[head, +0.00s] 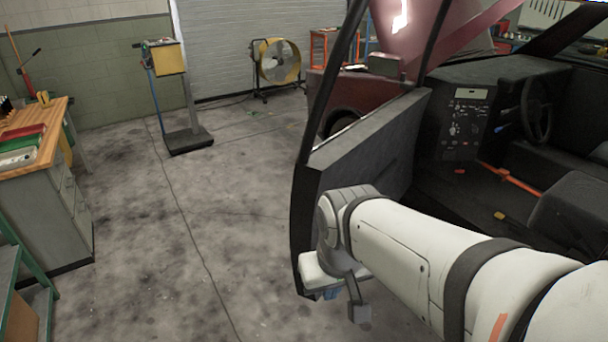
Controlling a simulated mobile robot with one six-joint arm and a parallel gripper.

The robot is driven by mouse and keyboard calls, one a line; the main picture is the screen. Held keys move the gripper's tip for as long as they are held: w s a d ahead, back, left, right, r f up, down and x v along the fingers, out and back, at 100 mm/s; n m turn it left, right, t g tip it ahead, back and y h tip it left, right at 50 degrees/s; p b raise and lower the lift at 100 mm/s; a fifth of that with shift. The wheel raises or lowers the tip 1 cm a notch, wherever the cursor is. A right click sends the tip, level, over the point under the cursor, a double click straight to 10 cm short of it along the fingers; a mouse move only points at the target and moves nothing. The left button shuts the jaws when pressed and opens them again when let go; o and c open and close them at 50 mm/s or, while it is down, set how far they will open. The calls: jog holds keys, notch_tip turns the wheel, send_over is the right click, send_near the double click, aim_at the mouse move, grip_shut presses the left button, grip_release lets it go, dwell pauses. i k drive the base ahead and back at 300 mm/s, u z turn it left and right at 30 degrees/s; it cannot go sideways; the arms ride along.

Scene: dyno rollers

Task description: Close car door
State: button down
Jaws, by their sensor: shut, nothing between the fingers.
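The car door (375,152) stands open in the head view, its dark inner panel facing me and its window frame rising above it. The red car (352,97) is behind it, with its cabin open on the right. My arm reaches in from the lower right across the door's lower part. My gripper (357,312) hangs low by the door's free rear edge, toward its outer side. Its fingers look shut and empty. My wrist hides part of the door's lower edge, so I cannot tell whether it touches the door.
The concrete floor left of the door is clear. A wooden-topped workbench (32,140) stands at the left. A yellow-topped stand (188,138) and a yellow fan (276,62) stand at the back. The dashboard (470,110) and seat (575,212) are at right.

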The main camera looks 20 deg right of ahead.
aim_at(377, 150)
jog(key=i, duration=1)
jog(key=z, duration=0.05)
